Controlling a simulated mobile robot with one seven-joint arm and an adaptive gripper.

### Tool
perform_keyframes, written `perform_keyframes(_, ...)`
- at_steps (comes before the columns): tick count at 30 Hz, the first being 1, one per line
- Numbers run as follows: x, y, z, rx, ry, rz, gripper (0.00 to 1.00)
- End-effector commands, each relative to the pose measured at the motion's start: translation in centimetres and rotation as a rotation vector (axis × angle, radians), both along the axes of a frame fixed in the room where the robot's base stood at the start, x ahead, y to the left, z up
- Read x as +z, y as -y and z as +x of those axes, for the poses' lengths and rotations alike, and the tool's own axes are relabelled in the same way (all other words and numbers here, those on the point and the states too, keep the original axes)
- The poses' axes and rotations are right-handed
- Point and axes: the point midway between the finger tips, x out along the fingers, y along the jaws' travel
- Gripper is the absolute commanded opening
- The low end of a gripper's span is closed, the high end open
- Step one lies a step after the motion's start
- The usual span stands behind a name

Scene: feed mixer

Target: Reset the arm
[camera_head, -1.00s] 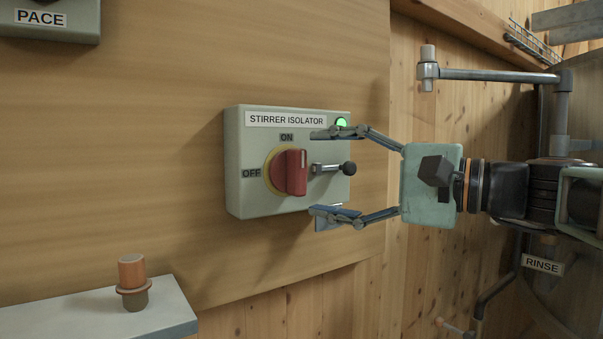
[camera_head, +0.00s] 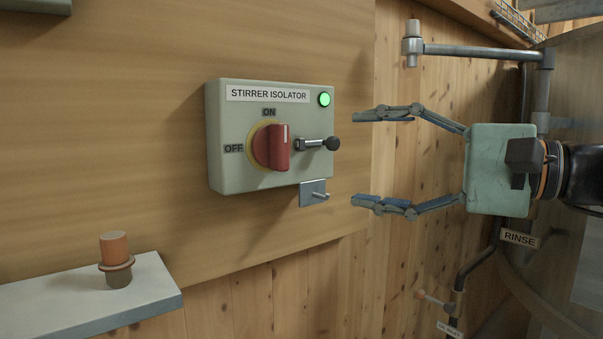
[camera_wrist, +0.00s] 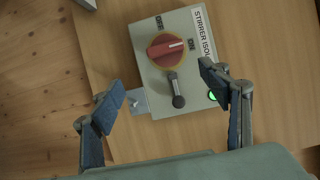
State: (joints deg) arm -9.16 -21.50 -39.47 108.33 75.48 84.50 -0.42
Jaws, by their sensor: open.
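My gripper (camera_head: 356,158) is open and empty, to the right of the stirrer isolator box (camera_head: 222,148) and apart from it. The box has a red rotary knob (camera_head: 272,147) on a yellow ring, with its white mark towards ON. A green lamp (camera_head: 324,99) glows at the top right. A small lever with a black ball end (camera_head: 332,143) sticks out to the right of the knob. In the wrist view the red knob (camera_wrist: 164,48) and the black-ended lever (camera_wrist: 177,97) show between and beyond the open fingers (camera_wrist: 167,84).
A metal bracket with a peg (camera_head: 313,194) sits under the box. An orange-topped plug (camera_head: 115,258) stands on a pale shelf (camera_head: 60,306) at lower left. A grey pipe arm (camera_head: 475,50) is above my gripper, and a RINSE label (camera_head: 519,238) is below it.

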Motion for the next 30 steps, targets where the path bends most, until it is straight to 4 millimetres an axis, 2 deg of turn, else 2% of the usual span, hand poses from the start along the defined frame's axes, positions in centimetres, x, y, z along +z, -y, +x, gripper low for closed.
perform_keyframes(2, -2.2, -1.1, -0.4, 0.007, -0.034, -0.053, 0.7)
perform_keyframes(5, -6.9, -3.1, -1.2, 0.017, -0.098, -0.182, 0.7)
perform_keyframes(10, -17.1, -5.3, -3.9, 0.037, -0.185, -0.513, 0.7)
perform_keyframes(15, -26.0, -4.4, -6.8, 0.053, -0.196, -0.892, 0.7)
perform_keyframes(18, -29.9, -2.8, -8.1, 0.062, -0.167, -1.116, 0.7)
perform_keyframes(21, -32.7, -0.8, -9.1, 0.075, -0.122, -1.332, 0.7)
perform_keyframes(24, -34.6, 1.4, -9.6, 0.088, -0.059, -1.54, 0.7)
perform_keyframes(25, -34.5, 1.9, -9.6, 0.092, -0.043, -1.59, 0.7)
perform_keyframes(26, -32.4, 1.8, -9.5, 0.089, -0.047, -1.572, 0.7)
perform_keyframes(27, -31.3, 1.7, -9.4, 0.089, -0.05, -1.567, 0.7)
perform_keyframes(30, -28.9, 1.7, -9.5, 0.09, -0.052, -1.564, 0.7)
